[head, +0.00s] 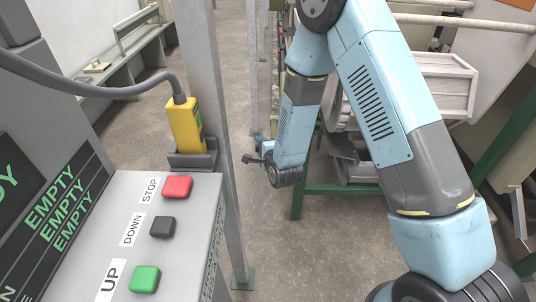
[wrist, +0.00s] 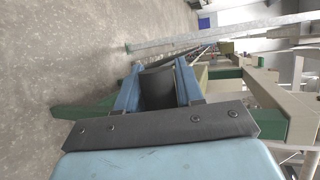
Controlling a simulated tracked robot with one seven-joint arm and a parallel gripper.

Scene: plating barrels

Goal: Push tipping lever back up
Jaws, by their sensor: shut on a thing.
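My gripper (head: 261,151) is at the end of my light-blue arm, low in the aisle and left of the barrel machinery. In the wrist view my gripper (wrist: 158,75) has two blue fingers closed on the sides of a dark, rounded grip, which looks like the tipping lever (wrist: 157,90). In the head view only a small dark end of the lever (head: 249,159) shows at the fingers. The rest of the lever is hidden, so its angle cannot be told.
A control box (head: 190,215) with red, black and green buttons stands at left. A yellow pendant (head: 184,124) sits in a holder by a grey post (head: 205,70). A green frame (head: 335,188) lies beside my wrist. Bare floor (head: 130,130) lies behind the post.

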